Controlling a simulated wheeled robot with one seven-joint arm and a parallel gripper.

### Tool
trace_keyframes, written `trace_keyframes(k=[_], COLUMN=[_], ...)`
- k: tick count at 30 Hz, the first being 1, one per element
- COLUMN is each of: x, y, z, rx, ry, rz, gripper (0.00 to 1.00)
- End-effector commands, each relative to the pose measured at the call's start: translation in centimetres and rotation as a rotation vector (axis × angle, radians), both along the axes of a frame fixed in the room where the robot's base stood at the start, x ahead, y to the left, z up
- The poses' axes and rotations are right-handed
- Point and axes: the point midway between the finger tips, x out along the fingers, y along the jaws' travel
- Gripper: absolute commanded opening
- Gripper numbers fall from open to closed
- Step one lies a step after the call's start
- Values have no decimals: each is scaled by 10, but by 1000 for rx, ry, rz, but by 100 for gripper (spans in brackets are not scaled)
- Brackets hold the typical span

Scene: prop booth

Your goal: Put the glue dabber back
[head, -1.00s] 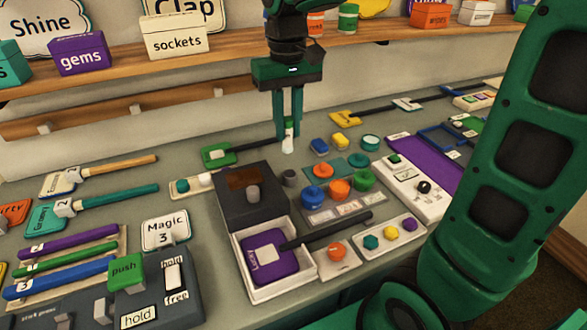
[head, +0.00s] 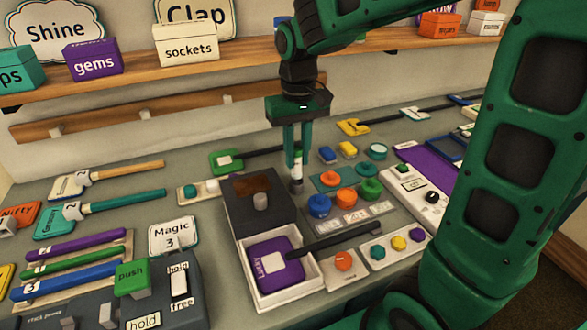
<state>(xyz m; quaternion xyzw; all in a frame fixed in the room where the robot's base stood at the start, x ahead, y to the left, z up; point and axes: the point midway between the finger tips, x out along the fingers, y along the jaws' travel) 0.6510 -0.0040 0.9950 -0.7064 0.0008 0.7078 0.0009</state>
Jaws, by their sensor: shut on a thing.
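The glue dabber (head: 297,171) is a small white upright stick with a green upper part. My gripper (head: 297,158) points straight down and is shut on it, with a finger on each side of its top. A small dark grey cup (head: 296,187) stands on the table directly below, right of the dark box. The dabber's lower end meets the cup's mouth in the picture. I cannot tell whether it is inside the cup or just above it.
A dark box with a knob (head: 260,202) stands close on the left of the cup. A green paddle (head: 226,162) lies behind. A shelf with boxes runs along the wall.

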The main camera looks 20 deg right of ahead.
Motion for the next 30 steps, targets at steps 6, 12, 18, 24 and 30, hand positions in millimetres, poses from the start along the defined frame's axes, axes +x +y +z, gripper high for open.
trace_keyframes(k=[6,12,18,24,30], x=[-1,0,0,0,0], y=[0,0,0,1,1], z=[-19,-39,-39,-41,-41], rx=[0,0,0,0,0], ry=[2,0,-1,-1,-1], rz=[0,0,1,2,2], gripper=[0,0,0,38,38])
